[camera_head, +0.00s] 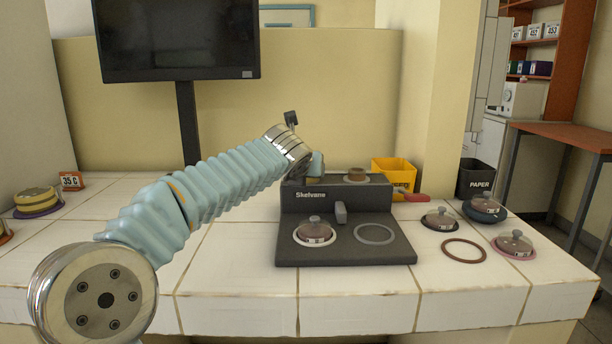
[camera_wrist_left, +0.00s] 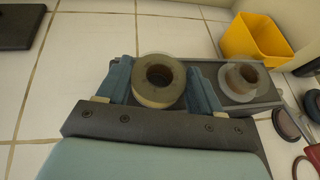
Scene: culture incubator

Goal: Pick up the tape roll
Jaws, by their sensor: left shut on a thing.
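A beige tape roll (camera_wrist_left: 154,97) with a brown core sits between the two blue fingers of my left gripper (camera_wrist_left: 161,72) in the wrist view, and the fingers press it from both sides. In the head view my left gripper (camera_head: 302,168) is over the back left of the dark device, and the roll is mostly hidden there. I cannot tell whether the roll touches the device top. My right gripper is in no view.
The dark device (camera_head: 345,250) holds a lidded dish (camera_head: 314,232) and an empty ring. A yellow bin (camera_head: 394,172) stands behind on the right. Several dishes, a brown ring (camera_head: 464,251) and a red-handled item lie at right. A monitor (camera_head: 178,40) stands behind my arm.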

